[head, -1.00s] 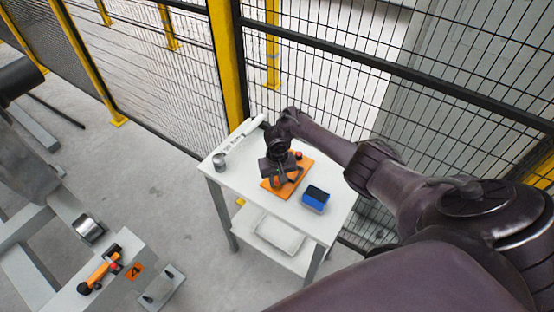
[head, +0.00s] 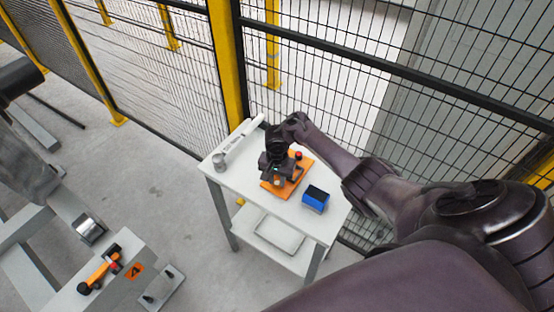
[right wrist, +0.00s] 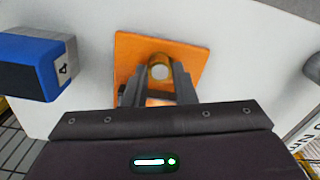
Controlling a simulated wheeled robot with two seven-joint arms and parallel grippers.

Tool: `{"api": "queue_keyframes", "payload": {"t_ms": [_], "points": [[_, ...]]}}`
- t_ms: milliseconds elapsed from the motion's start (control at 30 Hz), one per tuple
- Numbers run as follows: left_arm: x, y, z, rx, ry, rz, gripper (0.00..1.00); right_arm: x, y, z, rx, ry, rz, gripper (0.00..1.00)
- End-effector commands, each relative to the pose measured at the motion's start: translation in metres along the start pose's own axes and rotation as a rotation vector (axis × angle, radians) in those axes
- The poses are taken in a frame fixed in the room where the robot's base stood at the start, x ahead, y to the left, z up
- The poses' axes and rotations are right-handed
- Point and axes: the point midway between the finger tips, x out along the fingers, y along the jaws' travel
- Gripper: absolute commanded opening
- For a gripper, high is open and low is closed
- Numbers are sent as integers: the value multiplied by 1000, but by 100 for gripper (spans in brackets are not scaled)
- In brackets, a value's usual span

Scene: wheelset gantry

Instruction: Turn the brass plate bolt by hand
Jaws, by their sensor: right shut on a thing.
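An orange plate (head: 304,170) lies on a white table, and in the right wrist view the plate (right wrist: 128,55) fills the middle. The brass bolt (right wrist: 159,71) shows there as a round head with a paler face, standing at the plate. My right gripper (right wrist: 160,80) is shut on the bolt, one finger on each side of it. In the head view my right gripper (head: 278,176) is over the near left part of the plate and hides much of it. My left gripper is not in view.
A blue box with a dark top (head: 315,199) stands just right of the plate. A grey metal cup (head: 219,161) and a white labelled bar (head: 240,143) are at the table's left. Mesh fencing (head: 330,80) rises close behind. An orange tool (head: 102,270) lies on a grey stand at lower left.

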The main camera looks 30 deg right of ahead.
Motion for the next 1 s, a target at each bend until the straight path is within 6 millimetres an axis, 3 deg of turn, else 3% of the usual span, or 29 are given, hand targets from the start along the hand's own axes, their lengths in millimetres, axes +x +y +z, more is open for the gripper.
{"api": "queue_keyframes", "payload": {"t_ms": [367, 400, 567, 867, 1000], "points": [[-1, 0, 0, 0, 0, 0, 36, -6, -3, -5, 8, 10, -10, 1], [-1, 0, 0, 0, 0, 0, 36, -6, -3, -5, 7, 10, -10, 27], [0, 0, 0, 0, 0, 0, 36, -4, -2, -3, 5, 6, -6, 46], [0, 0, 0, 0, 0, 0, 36, -3, -1, -1, 4, 2, -3, 46], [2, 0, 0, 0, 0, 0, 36, -15, -2, -1, 3, 0, -6, 46]]}}
